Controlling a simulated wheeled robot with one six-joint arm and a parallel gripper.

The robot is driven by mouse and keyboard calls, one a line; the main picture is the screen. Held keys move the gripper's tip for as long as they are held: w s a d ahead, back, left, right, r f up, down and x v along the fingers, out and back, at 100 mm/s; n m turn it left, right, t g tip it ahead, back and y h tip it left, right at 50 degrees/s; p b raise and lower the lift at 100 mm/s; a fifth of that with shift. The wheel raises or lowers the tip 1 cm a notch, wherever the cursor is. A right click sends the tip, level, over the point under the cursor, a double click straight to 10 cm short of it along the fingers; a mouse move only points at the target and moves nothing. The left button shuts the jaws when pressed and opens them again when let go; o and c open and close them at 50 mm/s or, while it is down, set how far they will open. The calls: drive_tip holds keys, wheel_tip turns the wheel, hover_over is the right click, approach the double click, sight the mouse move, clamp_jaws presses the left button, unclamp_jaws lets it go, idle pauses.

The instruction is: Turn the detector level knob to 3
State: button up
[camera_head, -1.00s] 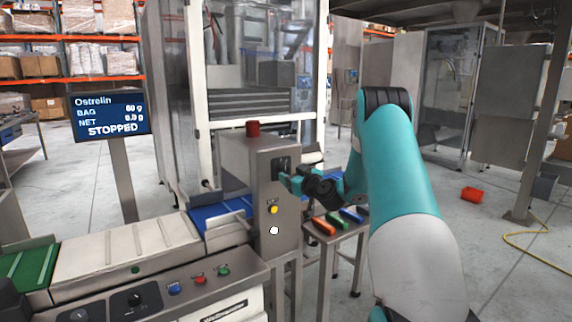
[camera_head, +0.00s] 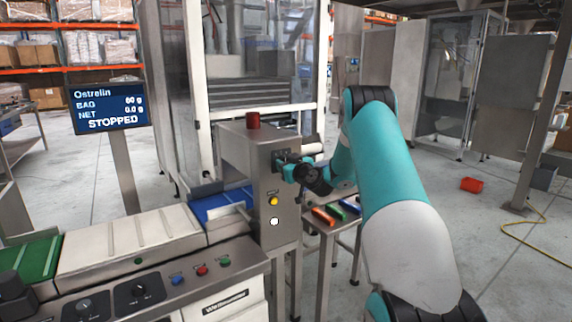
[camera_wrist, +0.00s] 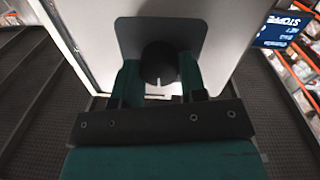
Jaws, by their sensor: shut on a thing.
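The detector cabinet (camera_head: 235,150) is a grey steel box over the belt, with a red beacon on top. Its dark control plate (camera_head: 279,155) faces my arm. My gripper (camera_head: 283,167) is at this plate. In the wrist view the round black knob (camera_wrist: 158,58) sits on the grey plate (camera_wrist: 125,35) between the two teal fingers of my gripper (camera_wrist: 159,77), which is shut on it. A short white mark shows on the knob's near edge. No scale numbers can be read, so I cannot tell the setting.
A yellow button (camera_head: 273,201) and a white button (camera_head: 274,221) sit below the plate. A small side table (camera_head: 322,227) with coloured bars stands under my arm. A display (camera_head: 110,109) reads STOPPED. A conveyor (camera_head: 130,240) with other knobs and buttons runs at lower left.

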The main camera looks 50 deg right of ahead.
drive_tip(key=shift+m+b, duration=1.4)
drive_tip(key=shift+m, duration=2.5)
drive_tip(key=o, duration=0.9)
drive_tip(key=shift+s, duration=0.1)
